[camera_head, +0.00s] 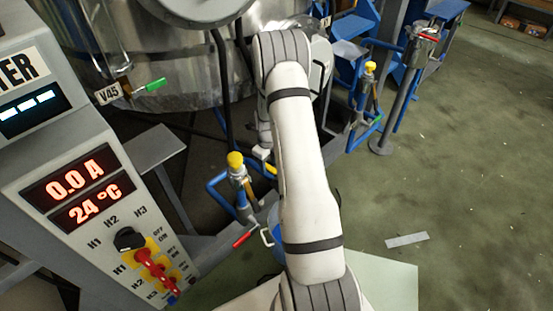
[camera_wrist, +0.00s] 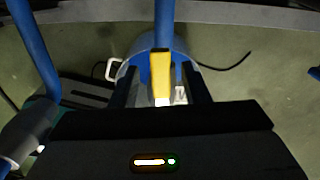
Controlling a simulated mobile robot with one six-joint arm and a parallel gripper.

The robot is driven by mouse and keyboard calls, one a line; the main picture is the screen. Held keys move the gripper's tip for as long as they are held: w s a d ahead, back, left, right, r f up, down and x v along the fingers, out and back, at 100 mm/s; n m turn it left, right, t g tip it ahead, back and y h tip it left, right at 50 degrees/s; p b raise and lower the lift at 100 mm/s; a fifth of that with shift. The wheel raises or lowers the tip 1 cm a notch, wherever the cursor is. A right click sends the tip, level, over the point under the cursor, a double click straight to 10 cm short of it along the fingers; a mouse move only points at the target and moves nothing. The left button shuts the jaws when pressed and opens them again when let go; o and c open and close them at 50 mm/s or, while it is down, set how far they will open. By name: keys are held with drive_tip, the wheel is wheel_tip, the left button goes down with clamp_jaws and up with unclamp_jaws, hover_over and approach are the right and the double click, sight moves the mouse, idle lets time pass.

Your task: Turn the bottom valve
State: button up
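A yellow valve handle (camera_wrist: 160,75) on a blue vertical pipe (camera_wrist: 164,22) stands upright in the middle of the wrist view. My gripper (camera_wrist: 163,92) has its two dark fingers on either side of this handle, with gaps visible between. It looks open around the handle. Whether a finger touches the handle is hard to see. In the head view a bit of yellow (camera_head: 271,168) shows just left of my arm, and the gripper itself is mostly hidden behind the arm.
A blue bucket (camera_head: 274,238) with a white handle is partly hidden by my arm. A red-handled valve (camera_head: 243,237) and yellow-capped fitting (camera_head: 235,160) stand left of it. The control panel (camera_head: 90,190) fills the left. The steel tank (camera_head: 180,65) is behind. Floor at right is open.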

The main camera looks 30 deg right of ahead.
sight(268, 167)
drive_tip(key=shift+r+p, duration=1.15)
drive_tip(key=shift+r, duration=2.75)
